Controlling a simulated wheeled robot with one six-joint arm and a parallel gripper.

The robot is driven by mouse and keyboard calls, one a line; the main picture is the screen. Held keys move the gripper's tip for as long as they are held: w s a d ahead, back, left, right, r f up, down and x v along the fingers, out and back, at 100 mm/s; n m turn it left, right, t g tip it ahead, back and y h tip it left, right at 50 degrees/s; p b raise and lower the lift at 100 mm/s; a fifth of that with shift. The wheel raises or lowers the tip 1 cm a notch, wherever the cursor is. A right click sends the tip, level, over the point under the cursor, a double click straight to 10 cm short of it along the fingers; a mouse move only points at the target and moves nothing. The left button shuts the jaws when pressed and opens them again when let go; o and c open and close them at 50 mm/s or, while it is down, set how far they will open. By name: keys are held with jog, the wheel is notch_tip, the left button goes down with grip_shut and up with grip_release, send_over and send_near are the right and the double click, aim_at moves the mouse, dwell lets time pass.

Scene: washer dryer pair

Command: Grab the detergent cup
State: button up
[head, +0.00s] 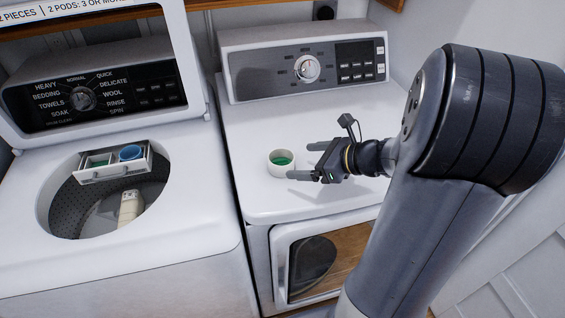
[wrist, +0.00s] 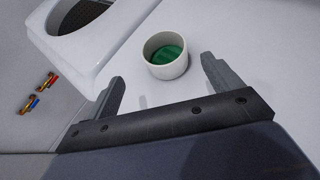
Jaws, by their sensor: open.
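The detergent cup (head: 281,161) is a small white round cup with green inside. It stands upright on the dryer's white top, near its left side. My gripper (head: 296,160) is open and empty, just to the right of the cup, with its fingers pointing left toward it. In the wrist view the cup (wrist: 166,55) lies ahead of the fingertips (wrist: 161,75), closer to the right finger than to the left one. I see no clear contact between finger and cup.
The dryer's control panel (head: 305,68) rises behind the cup. The washer (head: 200,215) stands to the left, its lid raised, with a drawer (head: 116,173) over its open drum and a pale bottle (head: 130,207) inside. The dryer top (head: 300,205) is otherwise clear.

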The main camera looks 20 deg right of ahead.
aim_at(271, 158)
jog(key=shift+w+r+x, duration=0.15)
jog(key=shift+x, duration=1.35)
jog(key=shift+w+r+x, duration=0.15)
jog(key=shift+x, duration=1.3)
jog(key=shift+d, duration=0.1)
jog(key=c, duration=1.1)
